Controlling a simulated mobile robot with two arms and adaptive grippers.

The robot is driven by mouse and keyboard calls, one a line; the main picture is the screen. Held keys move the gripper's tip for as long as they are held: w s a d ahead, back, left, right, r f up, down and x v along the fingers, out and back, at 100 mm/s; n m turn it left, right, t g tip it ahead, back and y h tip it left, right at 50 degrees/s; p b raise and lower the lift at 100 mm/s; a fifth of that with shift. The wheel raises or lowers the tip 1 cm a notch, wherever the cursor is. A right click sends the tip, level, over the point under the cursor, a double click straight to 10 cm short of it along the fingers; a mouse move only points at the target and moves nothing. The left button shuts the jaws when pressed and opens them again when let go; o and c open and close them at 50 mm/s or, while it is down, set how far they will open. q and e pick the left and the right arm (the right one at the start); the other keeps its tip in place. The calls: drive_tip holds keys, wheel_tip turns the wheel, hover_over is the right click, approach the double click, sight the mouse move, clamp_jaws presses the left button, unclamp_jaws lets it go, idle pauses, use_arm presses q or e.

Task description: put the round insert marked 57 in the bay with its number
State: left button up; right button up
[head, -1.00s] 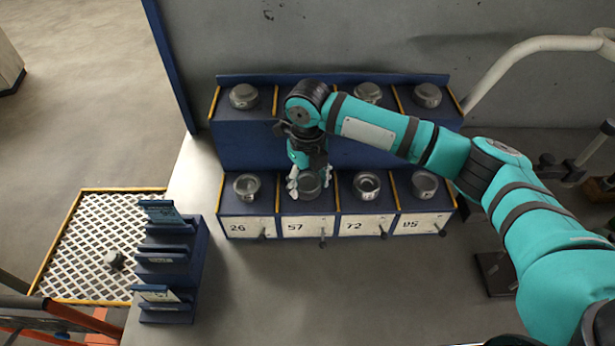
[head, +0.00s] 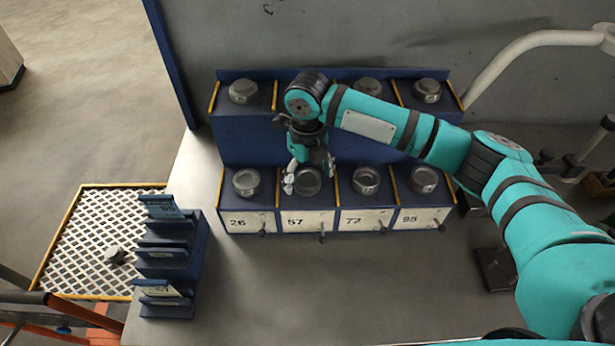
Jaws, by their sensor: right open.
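The rack's lower row has numbered bays. The bay labelled 57 (head: 294,221) is second from the left, and a round grey metal insert (head: 308,182) sits in it. No mark on this insert is readable. My right gripper (head: 309,175) is above and behind this insert, pointing down, with its fingers apart on either side of it. Nothing shows held between them. I cannot tell whether a finger touches the insert. My left gripper is not in view.
Similar inserts sit in bay 26 (head: 246,182), in the two bays to the right (head: 366,180) (head: 423,179), and on the upper tier (head: 243,91). A blue slotted stand (head: 192,262) is at the left table edge.

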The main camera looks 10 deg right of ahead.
sight(308, 179)
wheel_tip(308, 179, up, 11)
drive_tip(key=b, duration=0.3)
drive_tip(key=shift+r, duration=0.15)
idle(0.3)
